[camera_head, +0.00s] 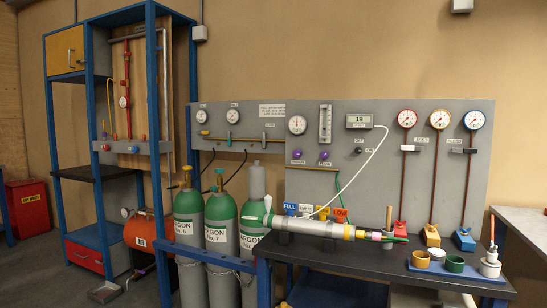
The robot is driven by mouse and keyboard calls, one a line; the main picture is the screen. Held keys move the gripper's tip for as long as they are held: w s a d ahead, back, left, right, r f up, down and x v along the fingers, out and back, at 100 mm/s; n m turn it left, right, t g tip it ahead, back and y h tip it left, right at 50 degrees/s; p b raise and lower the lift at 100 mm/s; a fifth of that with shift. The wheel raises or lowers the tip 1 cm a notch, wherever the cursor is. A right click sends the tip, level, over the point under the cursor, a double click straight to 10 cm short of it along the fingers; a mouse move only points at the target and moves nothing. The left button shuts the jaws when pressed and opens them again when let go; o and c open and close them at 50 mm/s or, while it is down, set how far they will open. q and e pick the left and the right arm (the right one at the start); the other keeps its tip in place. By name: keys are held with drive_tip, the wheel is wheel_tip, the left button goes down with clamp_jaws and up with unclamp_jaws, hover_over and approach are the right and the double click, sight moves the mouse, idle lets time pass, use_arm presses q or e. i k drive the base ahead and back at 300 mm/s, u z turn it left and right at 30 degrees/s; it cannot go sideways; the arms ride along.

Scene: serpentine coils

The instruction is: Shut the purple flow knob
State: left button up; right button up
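Two purple knobs sit side by side on the grey wall panel, each with a small label under it. The right purple knob (324,155) is below a clear upright flow tube (325,124). The left purple knob (297,154) is below a round dial gauge (297,125). The label under the right one seems to read "FLOW", but the print is very small. I cannot tell how far either knob is turned. Neither of my grippers is in view, and nothing touches the knobs.
A dark bench (380,256) stands below the panel, holding a white cylinder (315,227), small pots (455,264) and coloured gauge bases. Green gas bottles (221,222) stand left of the bench. A blue rack (152,110) is farther left. The space before the knobs looks clear.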

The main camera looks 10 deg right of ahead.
sight(324, 155)
drive_tip(key=u, duration=0.55)
drive_tip(key=i, duration=2)
drive_tip(key=z, duration=0.65)
